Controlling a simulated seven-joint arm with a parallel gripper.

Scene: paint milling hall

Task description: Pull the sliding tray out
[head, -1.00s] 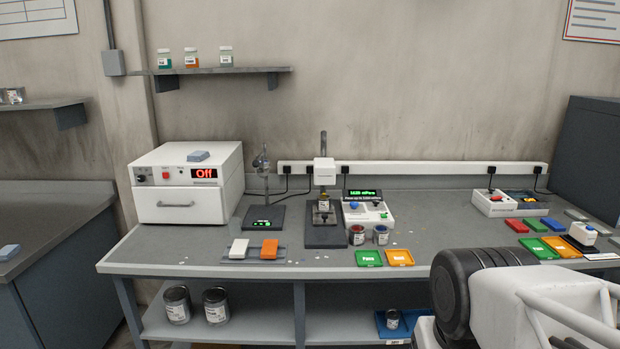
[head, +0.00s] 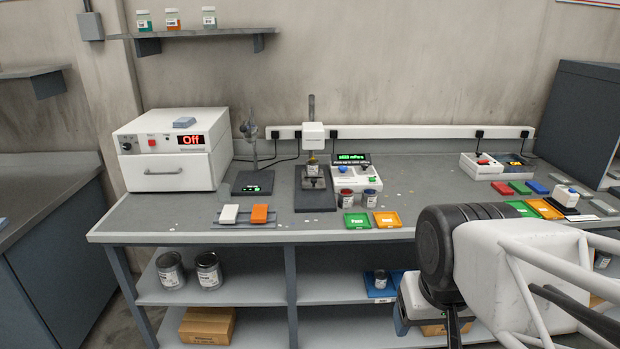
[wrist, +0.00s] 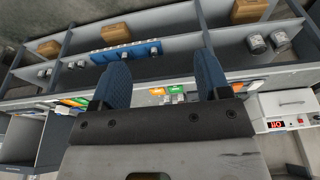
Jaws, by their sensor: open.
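A blue tray (head: 378,290) with a small can on it sits on the shelf under the bench, partly hidden behind my arm in the head view. In the wrist view the blue tray (wrist: 127,52) shows as a long strip with several small cans in a row. My gripper (wrist: 160,60) has its two blue fingers wide apart with nothing between them. The tray appears beyond the fingertips, mostly to the left. I cannot tell the exact distance. The fingers are not clear in the head view.
The bench top (head: 200,220) is just above the tray's shelf. Two cans (head: 208,270) stand on that shelf at left, and a cardboard box (head: 207,325) lies below. A white oven (head: 170,150) with its drawer shut stands on the bench. Green and orange trays (head: 388,219) lie near the bench's front edge.

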